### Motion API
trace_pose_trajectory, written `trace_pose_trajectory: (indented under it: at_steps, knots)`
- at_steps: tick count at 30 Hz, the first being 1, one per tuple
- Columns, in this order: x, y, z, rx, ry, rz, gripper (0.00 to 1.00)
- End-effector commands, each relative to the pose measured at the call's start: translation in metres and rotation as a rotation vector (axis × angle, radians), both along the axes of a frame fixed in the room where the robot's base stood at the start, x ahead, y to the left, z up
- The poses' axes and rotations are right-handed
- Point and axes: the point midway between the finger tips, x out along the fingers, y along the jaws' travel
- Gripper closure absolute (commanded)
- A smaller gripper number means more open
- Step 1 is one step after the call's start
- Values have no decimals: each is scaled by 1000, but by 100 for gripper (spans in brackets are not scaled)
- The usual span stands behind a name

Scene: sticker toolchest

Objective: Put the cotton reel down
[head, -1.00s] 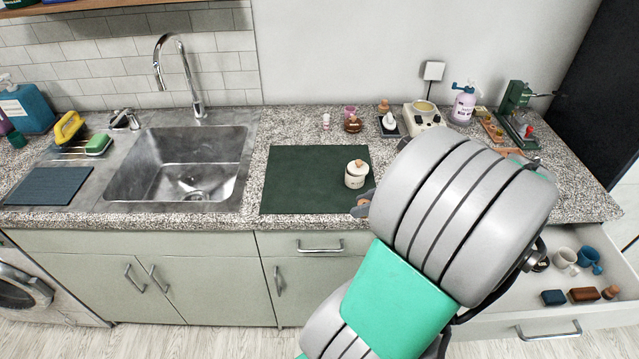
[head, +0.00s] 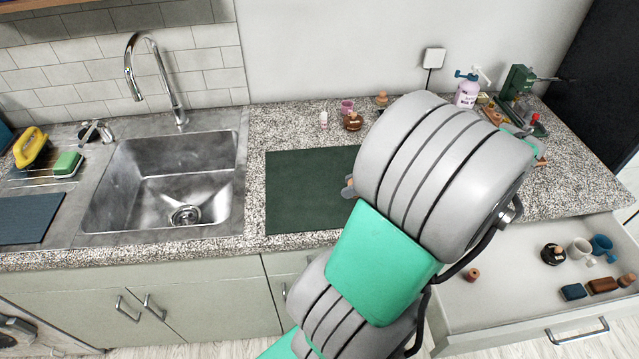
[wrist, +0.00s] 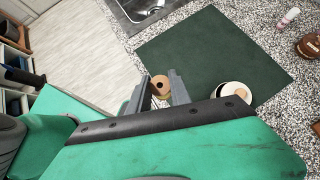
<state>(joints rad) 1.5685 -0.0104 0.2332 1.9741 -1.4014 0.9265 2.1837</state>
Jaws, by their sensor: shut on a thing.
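My gripper (wrist: 161,90) is shut on the cotton reel (wrist: 159,81), a small tan-brown spool with a dark hole in its end. In the wrist view the reel sits between the two grey fingers, over the front-left edge of the dark green mat (wrist: 205,50). I cannot tell how far above the surface it is. In the head view the arm hides most of the gripper; a brown bit (head: 350,181), probably the reel, shows at the arm's left edge over the mat (head: 300,190).
A white jar (wrist: 235,92) stands near the mat's right side in the wrist view; the arm hides it in the head view. The sink (head: 170,185) lies left. An open drawer (head: 500,310) at right holds mugs and small items. The mat's left half is clear.

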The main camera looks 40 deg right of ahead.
Motion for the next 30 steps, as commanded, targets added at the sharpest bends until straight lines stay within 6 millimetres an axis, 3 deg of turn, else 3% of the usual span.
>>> trace_pose_trajectory:
  at_steps: [8,13,21,25,30]
  knots:
    - [72,-17,-36,4,0,-1,100]
    - [100,-24,-71,5,1,-3,100]
    - [121,-28,-100,5,2,-3,100]
    - [120,-28,-122,4,2,-3,100]
    - [120,-29,-124,1,0,-4,100]
